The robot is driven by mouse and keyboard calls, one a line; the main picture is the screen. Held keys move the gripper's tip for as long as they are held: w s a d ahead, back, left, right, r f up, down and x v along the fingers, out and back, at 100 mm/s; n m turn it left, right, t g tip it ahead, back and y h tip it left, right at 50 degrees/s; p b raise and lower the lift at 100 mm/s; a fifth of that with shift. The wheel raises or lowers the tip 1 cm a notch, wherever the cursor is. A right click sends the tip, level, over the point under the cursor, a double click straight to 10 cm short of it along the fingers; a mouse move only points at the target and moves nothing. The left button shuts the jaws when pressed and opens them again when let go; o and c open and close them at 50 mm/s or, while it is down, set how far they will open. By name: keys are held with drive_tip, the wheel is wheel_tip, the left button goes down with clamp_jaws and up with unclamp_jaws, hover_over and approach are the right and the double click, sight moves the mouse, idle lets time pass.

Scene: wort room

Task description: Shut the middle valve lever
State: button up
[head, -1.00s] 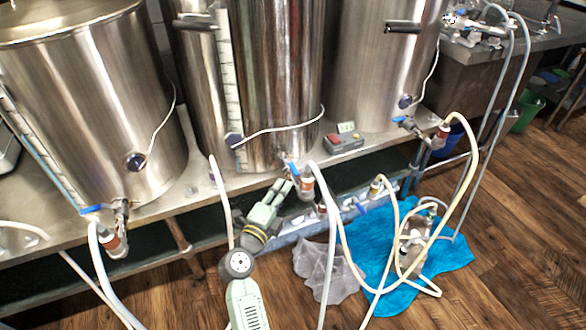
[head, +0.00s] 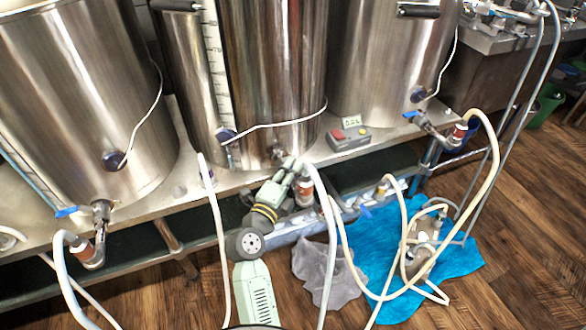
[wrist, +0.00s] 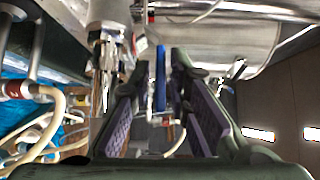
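The middle steel kettle (head: 270,75) has its outlet valve low on the front, and my gripper (head: 291,166) is at that valve in the head view. My gripper covers the middle lever there. In the wrist view a blue lever (wrist: 161,78) stands between the two purple-padded fingers of my gripper (wrist: 172,85). The fingers are apart, and I see a gap beside the lever; contact is not clear. A metal valve fitting (wrist: 105,65) is left of the fingers. The left kettle's blue lever (head: 67,212) and the right kettle's blue lever (head: 411,114) are clear of my gripper.
Pale hoses (head: 333,245) hang right beside my arm, and another hose (head: 215,225) hangs to its left. A small grey box with buttons (head: 348,138) sits on the bench. A pump (head: 423,235) and blue cloth (head: 455,262) lie on the wooden floor at right.

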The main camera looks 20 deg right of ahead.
drive_tip(key=shift+c, duration=0.2)
clamp_jaws()
idle(0.5)
